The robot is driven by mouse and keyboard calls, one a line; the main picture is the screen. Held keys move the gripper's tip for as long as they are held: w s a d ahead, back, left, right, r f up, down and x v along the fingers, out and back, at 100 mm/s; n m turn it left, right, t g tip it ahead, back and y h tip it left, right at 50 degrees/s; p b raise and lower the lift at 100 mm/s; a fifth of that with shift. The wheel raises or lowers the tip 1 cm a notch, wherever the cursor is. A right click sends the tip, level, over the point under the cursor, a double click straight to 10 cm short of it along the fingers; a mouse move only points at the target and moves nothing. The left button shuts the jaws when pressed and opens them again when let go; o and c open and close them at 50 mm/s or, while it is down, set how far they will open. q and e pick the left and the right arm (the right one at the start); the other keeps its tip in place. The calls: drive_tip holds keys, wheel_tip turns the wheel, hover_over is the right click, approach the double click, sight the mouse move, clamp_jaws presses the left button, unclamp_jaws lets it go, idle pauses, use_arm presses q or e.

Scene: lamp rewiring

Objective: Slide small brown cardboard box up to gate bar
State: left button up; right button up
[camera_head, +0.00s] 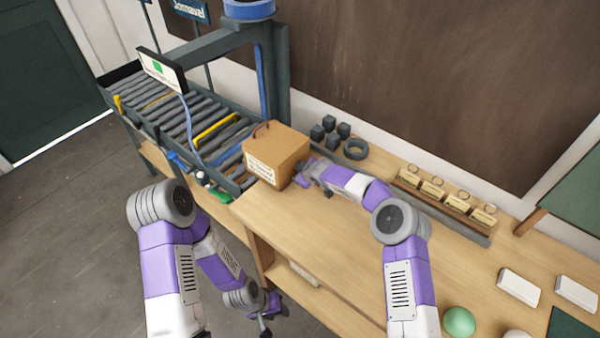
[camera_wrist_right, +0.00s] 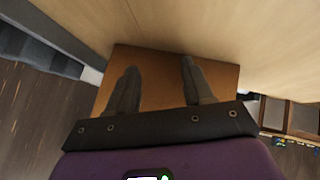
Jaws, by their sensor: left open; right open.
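The small brown cardboard box (camera_head: 277,152) sits at the right end of the roller conveyor, by the bench edge, with a white label on its front face. A yellow bar (camera_head: 215,130), which looks like the gate bar, crosses the rollers to the left of the box with a gap between. My right gripper (camera_head: 306,178) is open at the box's right side. In the right wrist view the box (camera_wrist_right: 155,75) fills the space ahead of the two spread fingers (camera_wrist_right: 160,85); contact is unclear. My left gripper (camera_head: 268,312) is open and empty, low in front of the bench.
The roller conveyor (camera_head: 172,112) runs off to the upper left, with a small sign (camera_head: 162,70) above it. The wooden bench (camera_head: 330,230) has clear room in front of my right arm.

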sight(292, 167)
drive_tip(key=w+a+b, duration=0.1)
drive_tip(key=a+b, duration=0.1)
drive_tip(key=a, duration=0.1)
drive_tip(key=w+a+b, duration=0.1)
drive_tip(key=shift+w+a+f, duration=0.2)
drive_tip(key=shift+w, duration=0.15)
drive_tip(key=shift+w+a+r+b, duration=0.15)
drive_tip(key=shift+w+a+b, duration=0.15)
drive_tip(key=shift+a+b, duration=0.35)
drive_tip(key=shift+d, duration=0.2)
drive_tip(key=shift+r, duration=0.1)
